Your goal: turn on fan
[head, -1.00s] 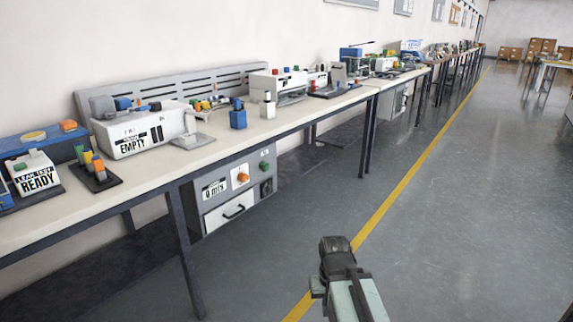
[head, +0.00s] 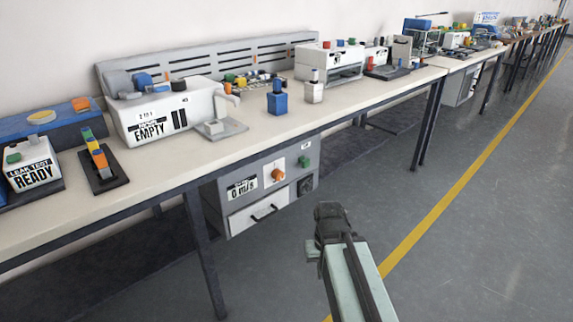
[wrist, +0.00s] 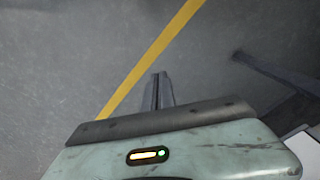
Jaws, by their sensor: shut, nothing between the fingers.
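A grey control box (head: 268,185) hangs under the workbench in the head view. Its front carries a "0 m/s" display (head: 242,187), an orange knob (head: 278,175), a green button (head: 304,161) and a dark round part (head: 305,185) that may be the fan outlet. A drawer with a dark handle is below. My gripper (wrist: 160,77) shows in the wrist view, pointing over bare floor with its fingers together and nothing between them. In the head view my arm is in front of and to the right of the box, apart from it.
The workbench (head: 330,112) holds a white "EMPTY" machine (head: 150,110), a "READY" leak tester (head: 33,165), and blue and white bottles. A bench leg (head: 205,255) stands left of the box. The floor (head: 480,240) to the right is clear, crossed by a yellow line.

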